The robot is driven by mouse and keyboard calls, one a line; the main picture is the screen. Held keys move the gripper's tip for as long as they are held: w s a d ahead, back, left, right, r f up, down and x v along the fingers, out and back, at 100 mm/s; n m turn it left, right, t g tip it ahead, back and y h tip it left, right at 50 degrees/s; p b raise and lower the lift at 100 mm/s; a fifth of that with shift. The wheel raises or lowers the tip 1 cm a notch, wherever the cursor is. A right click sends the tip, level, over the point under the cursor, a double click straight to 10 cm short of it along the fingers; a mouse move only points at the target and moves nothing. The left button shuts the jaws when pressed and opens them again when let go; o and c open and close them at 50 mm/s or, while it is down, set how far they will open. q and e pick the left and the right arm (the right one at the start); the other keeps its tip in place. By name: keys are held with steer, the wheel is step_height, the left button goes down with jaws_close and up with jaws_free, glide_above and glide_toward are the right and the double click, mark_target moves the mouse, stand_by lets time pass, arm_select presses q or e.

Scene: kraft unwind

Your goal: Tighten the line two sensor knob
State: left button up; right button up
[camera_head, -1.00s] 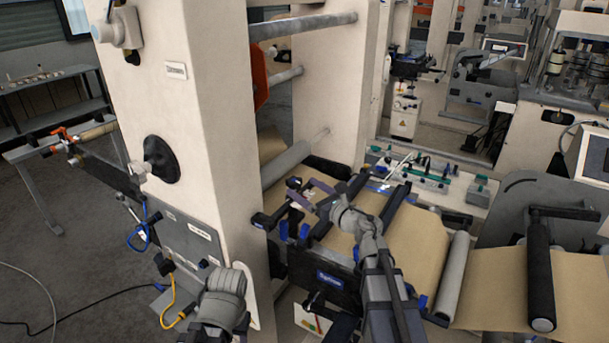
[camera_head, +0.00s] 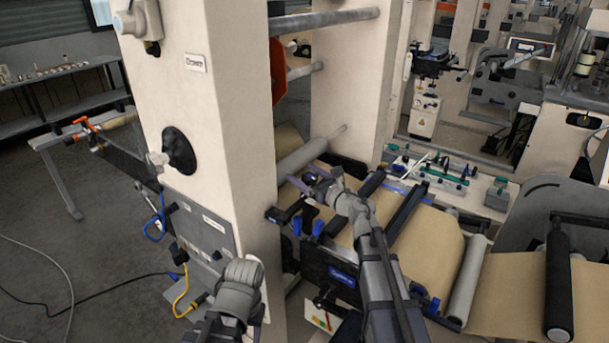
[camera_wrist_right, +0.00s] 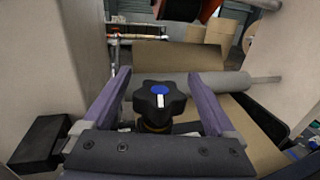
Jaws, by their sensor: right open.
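A black star-shaped knob with a blue cap and a white mark (camera_wrist_right: 159,98) stands in the middle of the right wrist view, on a brass-coloured collar. My right gripper (camera_wrist_right: 160,92) is open, with one purple finger on each side of the knob. Gaps show between the fingers and the knob, so it is not gripped. In the head view the right gripper (camera_head: 312,180) is over the web frame beside the tall cream machine column. The knob is hard to make out there. My left wrist shows low in the head view, but its fingers cannot be made out.
The cream column (camera_head: 225,110) stands close to the left of the right gripper. A grey roller (camera_wrist_right: 219,83) lies just behind the knob. A black block (camera_wrist_right: 40,143) sits left of the fingers. Brown kraft web (camera_head: 430,235) runs to the right. Blue and yellow cables hang at the column.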

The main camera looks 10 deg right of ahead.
steer(key=shift+c, duration=0.4)
steer(key=c, duration=1.3)
